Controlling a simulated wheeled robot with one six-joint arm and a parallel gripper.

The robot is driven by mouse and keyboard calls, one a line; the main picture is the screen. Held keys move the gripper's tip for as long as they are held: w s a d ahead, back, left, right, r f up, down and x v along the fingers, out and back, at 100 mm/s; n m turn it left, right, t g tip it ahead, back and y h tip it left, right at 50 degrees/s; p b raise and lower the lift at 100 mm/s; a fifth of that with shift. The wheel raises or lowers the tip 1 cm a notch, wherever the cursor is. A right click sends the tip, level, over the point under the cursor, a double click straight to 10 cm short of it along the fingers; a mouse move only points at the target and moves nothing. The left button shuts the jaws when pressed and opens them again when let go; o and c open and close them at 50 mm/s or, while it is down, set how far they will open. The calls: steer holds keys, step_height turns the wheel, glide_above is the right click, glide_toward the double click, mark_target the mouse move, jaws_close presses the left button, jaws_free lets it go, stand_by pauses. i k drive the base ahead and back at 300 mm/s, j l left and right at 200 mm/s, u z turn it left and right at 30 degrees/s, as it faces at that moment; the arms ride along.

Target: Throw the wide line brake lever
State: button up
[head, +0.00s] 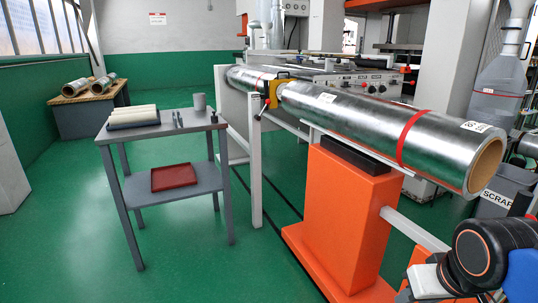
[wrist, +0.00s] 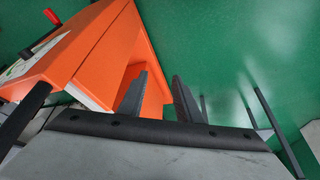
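In the head view a small lever with a red end (head: 265,101) hangs by a yellow block (head: 279,92) at the far end of the large foil roll (head: 370,118). In the wrist view a red-handled lever (wrist: 40,46) is at the top left, beside an orange housing (wrist: 85,65). I cannot tell which of these is the wide line brake lever; no readable label shows. My gripper (wrist: 159,92) shows in the wrist view with its two dark fingers apart and nothing between them. It is to the right of the red handle, not touching it. Its fingers are not visible in the head view.
An orange stand (head: 350,215) carries the roll, with white rails beside it. A grey table (head: 178,127) with a red tray (head: 173,177) on its lower shelf stands left. A scrap bin (head: 500,195) is at right. Green floor (head: 95,225) is clear at left.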

mark_target(268, 102)
steer(key=i+j, duration=0.2)
steer(key=j, duration=0.15)
steer(key=i+j, duration=0.15)
steer(key=j, duration=0.25)
steer(key=i+j+z, duration=0.1)
steer(key=j, duration=0.25)
steer(key=i+j, duration=0.45)
steer(key=j, duration=0.35)
